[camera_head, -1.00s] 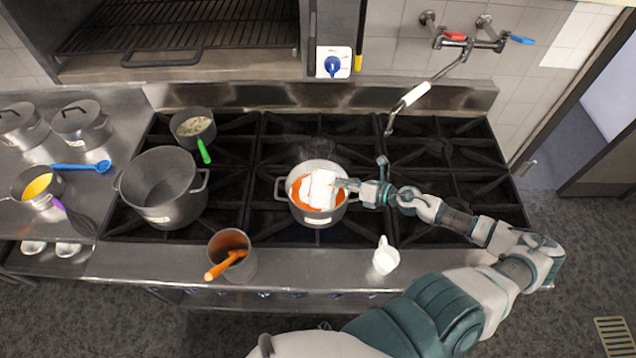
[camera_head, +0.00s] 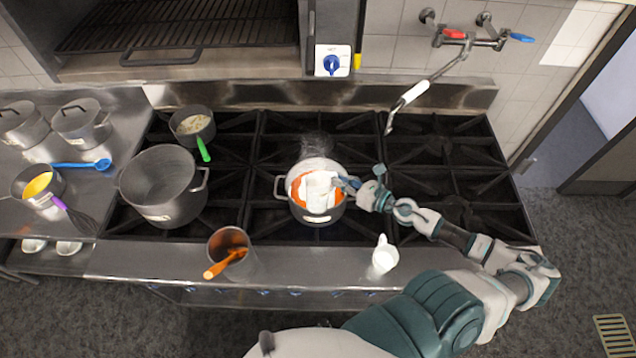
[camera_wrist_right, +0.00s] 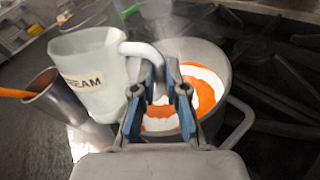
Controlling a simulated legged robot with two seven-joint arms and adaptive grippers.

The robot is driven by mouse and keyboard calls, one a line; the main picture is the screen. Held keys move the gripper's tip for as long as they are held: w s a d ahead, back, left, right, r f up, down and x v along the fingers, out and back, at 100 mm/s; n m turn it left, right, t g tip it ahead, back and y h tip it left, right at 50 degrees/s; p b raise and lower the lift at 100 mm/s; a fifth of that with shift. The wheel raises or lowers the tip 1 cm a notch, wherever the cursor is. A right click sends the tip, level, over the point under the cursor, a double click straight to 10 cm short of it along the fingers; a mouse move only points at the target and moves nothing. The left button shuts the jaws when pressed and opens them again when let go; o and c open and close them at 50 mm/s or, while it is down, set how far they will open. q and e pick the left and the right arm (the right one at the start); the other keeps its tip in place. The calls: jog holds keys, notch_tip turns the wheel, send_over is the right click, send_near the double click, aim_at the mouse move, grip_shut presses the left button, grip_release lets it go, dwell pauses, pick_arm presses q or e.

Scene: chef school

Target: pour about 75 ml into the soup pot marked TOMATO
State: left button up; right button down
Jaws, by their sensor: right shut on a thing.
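The soup pot (camera_head: 317,216) stands on the middle of the stove with orange soup in it and a pale label on its front. White liquid lies in swirls on the orange soup (camera_wrist_right: 206,92) in the right wrist view. My right gripper (camera_head: 350,186) is shut on the handle of a white jug, held over the pot. The jug (camera_wrist_right: 92,72) is marked CREAM in the right wrist view and looks tilted. In the head view the jug (camera_head: 320,190) hides part of the soup. The pot's label is too small to read. My left gripper is not in view.
A large empty pot (camera_head: 163,187) stands to the left, and a small pan (camera_head: 192,127) with a green handle behind it. A container (camera_head: 232,250) with an orange utensil and a small white jug (camera_head: 384,257) stand on the front ledge. The right burners are clear.

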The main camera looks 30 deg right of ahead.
aim_at(329, 181)
jog(key=a+r+n+b, duration=0.1)
jog(key=s+a+r+n+t+y+b, duration=0.1)
jog(key=a+n+b, duration=0.1)
jog(key=shift+r+t, duration=0.2)
jog(key=shift+t, duration=0.1)
jog(key=shift+a, duration=0.15)
dwell(0.4)
